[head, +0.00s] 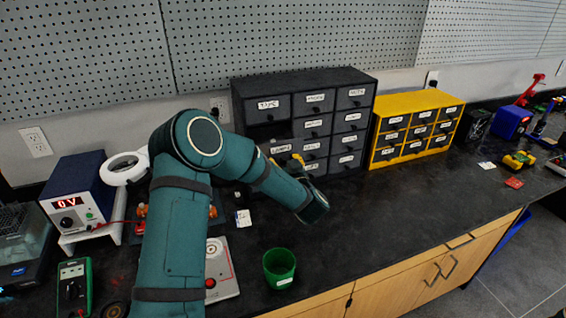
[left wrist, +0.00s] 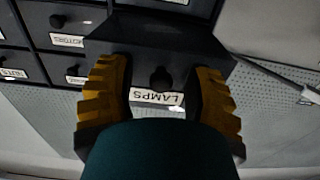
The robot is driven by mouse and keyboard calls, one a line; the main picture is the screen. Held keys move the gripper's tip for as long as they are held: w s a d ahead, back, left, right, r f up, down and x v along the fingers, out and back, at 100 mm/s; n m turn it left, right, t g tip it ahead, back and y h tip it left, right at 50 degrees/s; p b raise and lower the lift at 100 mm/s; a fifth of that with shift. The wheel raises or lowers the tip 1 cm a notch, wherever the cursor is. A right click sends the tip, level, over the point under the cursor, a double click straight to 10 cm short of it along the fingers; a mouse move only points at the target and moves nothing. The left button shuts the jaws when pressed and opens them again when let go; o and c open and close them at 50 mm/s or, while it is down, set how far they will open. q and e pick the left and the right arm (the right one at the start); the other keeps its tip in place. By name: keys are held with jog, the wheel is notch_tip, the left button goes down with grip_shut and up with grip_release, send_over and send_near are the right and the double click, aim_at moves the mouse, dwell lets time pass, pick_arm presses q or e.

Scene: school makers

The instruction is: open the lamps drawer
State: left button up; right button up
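The lamps drawer (head: 281,149) is in the left column of the black drawer cabinet (head: 360,78) in the head view. It stands out from the cabinet, with a dark gap above its front. In the left wrist view, which is upside down, its front with the LAMPS label (left wrist: 157,97) and dark round knob (left wrist: 160,78) faces me. My left gripper (head: 296,160) is at this drawer front. Its yellow fingers (left wrist: 158,95) are apart, one on each side of the knob, with space between them and the knob. My right gripper is not in view.
A yellow drawer cabinet (head: 412,98) stands right of the black one. A green cup (head: 279,268) is near the bench's front edge. A power supply (head: 78,192) and a multimeter (head: 73,285) are at the left.

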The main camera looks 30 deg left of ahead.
pick_arm(q)
jog(key=v, duration=1.2)
dwell(0.6)
